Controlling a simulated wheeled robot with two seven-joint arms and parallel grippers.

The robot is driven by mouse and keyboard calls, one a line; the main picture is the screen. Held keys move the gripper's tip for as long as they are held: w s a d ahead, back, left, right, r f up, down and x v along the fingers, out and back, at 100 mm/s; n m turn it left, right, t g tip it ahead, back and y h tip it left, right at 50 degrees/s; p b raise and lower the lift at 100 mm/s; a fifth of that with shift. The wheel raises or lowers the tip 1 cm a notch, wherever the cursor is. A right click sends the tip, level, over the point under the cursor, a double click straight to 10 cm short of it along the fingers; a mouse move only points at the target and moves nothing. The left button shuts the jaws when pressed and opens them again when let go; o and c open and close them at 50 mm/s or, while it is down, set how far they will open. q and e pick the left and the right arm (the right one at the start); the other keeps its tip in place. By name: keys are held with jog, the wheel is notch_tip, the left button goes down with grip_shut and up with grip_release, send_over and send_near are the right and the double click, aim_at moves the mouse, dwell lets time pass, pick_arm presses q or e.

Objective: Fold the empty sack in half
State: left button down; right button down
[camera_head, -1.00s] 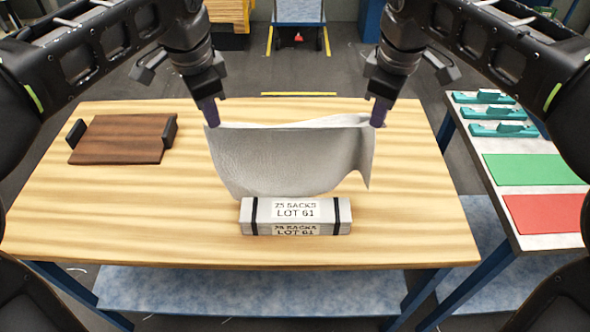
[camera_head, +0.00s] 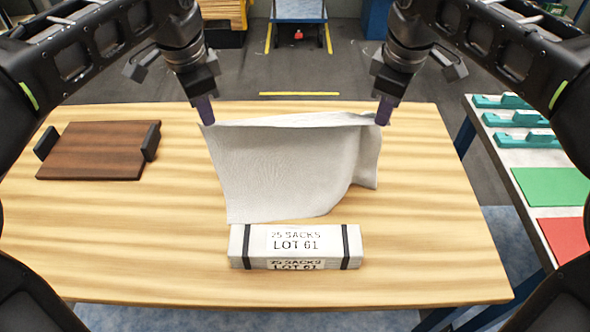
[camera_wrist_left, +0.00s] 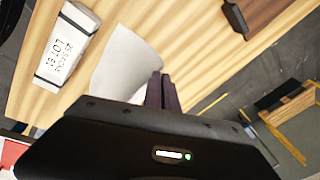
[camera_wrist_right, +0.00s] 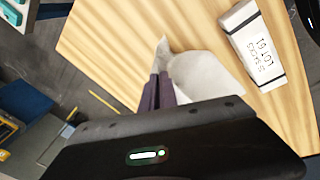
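The white sack (camera_head: 285,170) hangs from its far edge between my two grippers above the wooden table. Its near part drapes down toward the table behind the labelled bundle, and its right side curls. My left gripper (camera_head: 205,112) is shut on the far left corner; the sack also shows in the left wrist view (camera_wrist_left: 118,65). My right gripper (camera_head: 384,112) is shut on the far right corner; the sack shows in the right wrist view (camera_wrist_right: 195,75). The fingers look closed together in both wrist views.
A white bundle (camera_head: 243,246) with black straps, labelled "25 SACKS LOT 61", lies in front of the sack. A dark brown board (camera_head: 97,152) with black handles lies at the left. A side table (camera_head: 505,148) at the right holds teal tools and green and red panels. The right tabletop is clear.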

pick_arm(q)
jog(key=shift+w+a, duration=0.15)
jog(key=shift+w, duration=0.05)
pick_arm(e)
jog(key=shift+w+d, duration=0.15)
jog(key=shift+w, duration=0.05)
